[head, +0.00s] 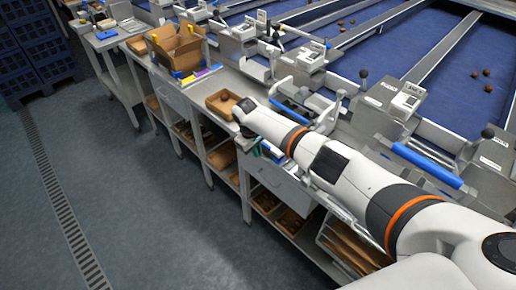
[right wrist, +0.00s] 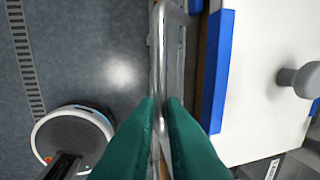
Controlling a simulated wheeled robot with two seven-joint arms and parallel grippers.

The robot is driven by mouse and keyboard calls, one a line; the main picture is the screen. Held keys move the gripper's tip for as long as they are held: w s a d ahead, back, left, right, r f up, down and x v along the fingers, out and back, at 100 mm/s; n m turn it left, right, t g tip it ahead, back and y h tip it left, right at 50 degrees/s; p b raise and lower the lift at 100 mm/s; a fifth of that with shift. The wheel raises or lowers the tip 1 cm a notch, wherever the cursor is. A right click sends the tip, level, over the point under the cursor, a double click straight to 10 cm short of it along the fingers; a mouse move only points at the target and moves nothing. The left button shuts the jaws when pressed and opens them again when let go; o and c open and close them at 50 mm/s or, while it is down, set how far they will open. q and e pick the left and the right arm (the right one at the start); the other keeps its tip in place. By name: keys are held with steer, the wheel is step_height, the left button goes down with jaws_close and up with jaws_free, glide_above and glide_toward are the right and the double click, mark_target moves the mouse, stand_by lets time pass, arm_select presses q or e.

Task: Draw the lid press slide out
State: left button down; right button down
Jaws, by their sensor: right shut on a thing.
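My right gripper (head: 266,151) is at the front edge of the metal bench, its green fingers partly hidden behind the wrist. In the right wrist view its two green fingers (right wrist: 160,108) are shut on a silver bar handle (right wrist: 160,60), one on each side. The bar runs lengthwise between the fingertips and bends at its far end. Beside it stands a white panel with a blue edge strip (right wrist: 217,70). The slide's body cannot be told apart clearly, and the head view does not show how far out it is. My left gripper is not in view.
An open cardboard box (head: 178,48) and a shallow brown tray (head: 222,103) stand on the bench. Drawer fronts (head: 280,186) and shelves with brown trays lie below. Blue sorting beds (head: 468,88) with a few dates are behind. The grey floor (head: 130,210) at left is clear.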

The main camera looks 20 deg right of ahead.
steer(key=c, duration=1.8)
jaws_free()
steer(key=shift+a, duration=0.35)
steer(key=shift+r, duration=0.15)
steer(key=r, duration=0.4)
steer(key=a+r+b, duration=0.1)
steer(key=r, duration=0.2)
steer(key=s+a+r+b, duration=0.1)
steer(key=r, duration=0.3)
steer(key=shift+r, duration=0.3)
